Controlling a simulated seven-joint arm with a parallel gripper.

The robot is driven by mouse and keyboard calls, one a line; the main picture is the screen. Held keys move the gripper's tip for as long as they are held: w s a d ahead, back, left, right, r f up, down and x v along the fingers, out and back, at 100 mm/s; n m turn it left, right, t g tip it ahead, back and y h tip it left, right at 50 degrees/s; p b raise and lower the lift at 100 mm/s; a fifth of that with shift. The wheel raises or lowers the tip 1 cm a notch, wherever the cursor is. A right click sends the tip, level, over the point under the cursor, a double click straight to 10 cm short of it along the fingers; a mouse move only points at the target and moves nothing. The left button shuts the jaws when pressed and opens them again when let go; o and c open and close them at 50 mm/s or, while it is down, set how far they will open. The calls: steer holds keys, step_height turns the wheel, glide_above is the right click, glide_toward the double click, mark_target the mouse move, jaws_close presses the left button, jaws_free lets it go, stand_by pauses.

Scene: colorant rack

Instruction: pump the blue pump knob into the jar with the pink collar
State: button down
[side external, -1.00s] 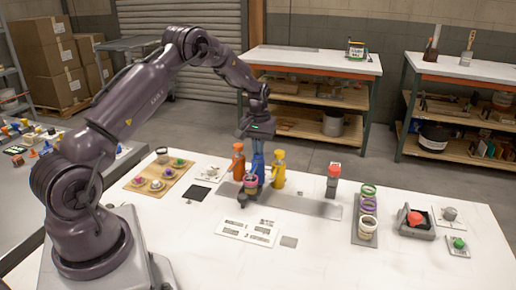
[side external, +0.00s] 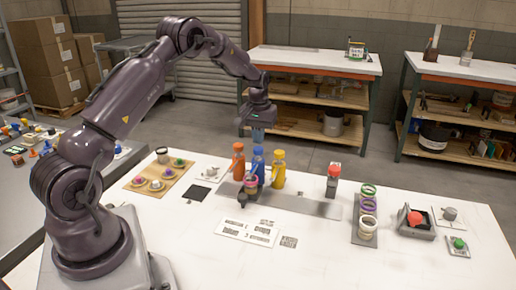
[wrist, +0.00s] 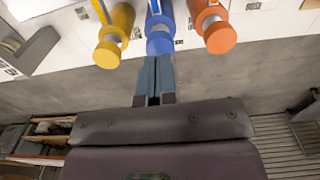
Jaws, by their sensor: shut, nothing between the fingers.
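The blue pump knob (side external: 257,151) tops the blue bottle (side external: 256,170), which stands between an orange and a yellow pump bottle. A jar with a pink collar (side external: 250,182) stands right in front of the blue bottle, below its spout. My gripper (side external: 257,140) is shut and empty, a little above the blue knob. In the wrist view the closed fingertips (wrist: 154,60) are close to the blue knob (wrist: 159,44) in the picture, with the yellow and orange knobs on either side. The jar's inside cannot be made out.
The orange bottle (side external: 238,162) and yellow bottle (side external: 278,170) stand close beside the blue one.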

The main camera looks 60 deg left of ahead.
mark_target(258, 148)
steer(key=shift+f, duration=0.2)
stand_by(0.5)
steer(key=shift+f, duration=1.55)
steer(key=shift+r, duration=1.8)
steer(key=shift+r, duration=2)
